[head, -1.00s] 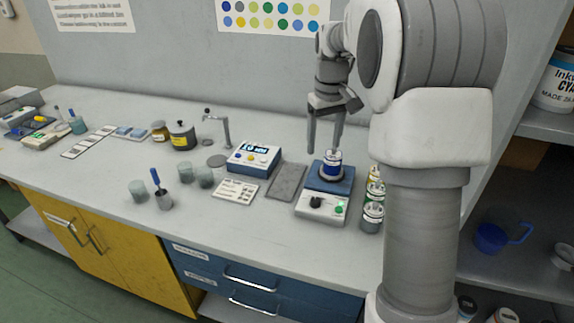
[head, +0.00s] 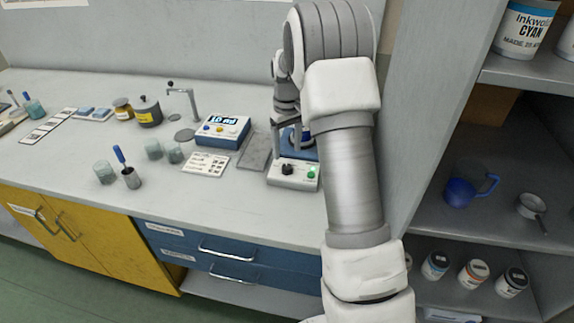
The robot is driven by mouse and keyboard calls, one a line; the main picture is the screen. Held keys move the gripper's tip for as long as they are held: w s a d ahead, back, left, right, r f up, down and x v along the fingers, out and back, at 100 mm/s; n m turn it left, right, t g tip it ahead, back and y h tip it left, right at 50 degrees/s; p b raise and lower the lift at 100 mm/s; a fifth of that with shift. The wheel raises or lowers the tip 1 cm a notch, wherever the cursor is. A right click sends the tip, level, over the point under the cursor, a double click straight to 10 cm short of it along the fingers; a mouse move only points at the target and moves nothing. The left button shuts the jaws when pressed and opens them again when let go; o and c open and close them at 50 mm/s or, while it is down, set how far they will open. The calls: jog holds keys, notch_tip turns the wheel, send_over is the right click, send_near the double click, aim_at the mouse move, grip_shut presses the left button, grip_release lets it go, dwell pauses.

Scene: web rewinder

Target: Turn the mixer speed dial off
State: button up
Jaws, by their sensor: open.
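The mixer (head: 280,181) is a white box with a blue stirring platform (head: 308,154) behind its front panel, on the grey bench. Its black speed dial (head: 288,170) is on the left of the panel, left of a green button (head: 311,174). The dial's exact setting is too small to read. My gripper (head: 287,137) points down over the platform, behind the dial and apart from it. Its jaws are open. My arm hides the right part of the platform and whatever stands on it.
Left of the mixer lie a grey mat (head: 256,152), a blue-and-white meter (head: 222,131) and a white card (head: 205,164). Glass beakers (head: 154,149) stand further left. A shelf unit (head: 470,160) with a blue jug (head: 460,192) is at the right.

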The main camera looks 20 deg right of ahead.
aim_at(287, 166)
notch_tip(287, 166, down, 6)
jog(key=shift+f, duration=0.2)
jog(key=shift+c, duration=0.2)
grip_shut()
